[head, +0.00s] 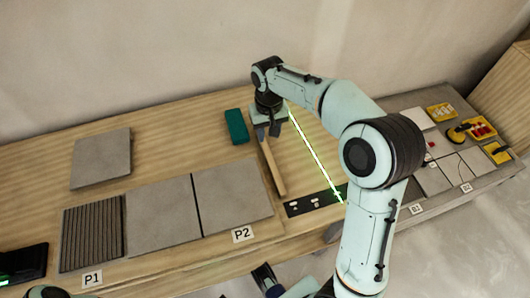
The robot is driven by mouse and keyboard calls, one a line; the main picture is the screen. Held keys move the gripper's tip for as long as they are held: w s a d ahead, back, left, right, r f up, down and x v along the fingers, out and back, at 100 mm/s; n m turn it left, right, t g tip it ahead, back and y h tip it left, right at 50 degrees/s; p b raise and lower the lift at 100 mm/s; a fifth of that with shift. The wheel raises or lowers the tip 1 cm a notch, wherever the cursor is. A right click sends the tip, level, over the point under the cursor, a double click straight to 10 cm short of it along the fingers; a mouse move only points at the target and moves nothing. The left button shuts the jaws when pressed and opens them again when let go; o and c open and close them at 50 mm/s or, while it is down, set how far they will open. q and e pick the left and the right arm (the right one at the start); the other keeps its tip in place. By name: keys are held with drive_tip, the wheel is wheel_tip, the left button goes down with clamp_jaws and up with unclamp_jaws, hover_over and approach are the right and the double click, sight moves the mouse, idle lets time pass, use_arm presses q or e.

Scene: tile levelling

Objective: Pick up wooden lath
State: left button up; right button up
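The wooden lath (276,180) is a narrow, pale strip on the wooden bench, to the right of the grey tile at P2. It runs from under my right gripper toward the bench's front. My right gripper (268,133) points down at the lath's far end, with its two dark fingers apart and the lath end between or just below them. The gripper hides that end, so I cannot tell whether the fingers touch it.
A green block (236,126) lies close left of the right gripper. A black slotted plate (312,201) lies right of the lath, with a bright green line (315,150) nearby. Grey tiles (232,195) and a ribbed panel (91,233) fill the front left. Yellow trays (440,112) stand far right.

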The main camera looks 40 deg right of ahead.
sight(269, 156)
drive_tip(key=f, duration=0.3)
drive_tip(key=f+b, duration=0.1)
drive_tip(key=f, duration=0.6)
drive_tip(key=shift+s+f, duration=0.35)
clamp_jaws()
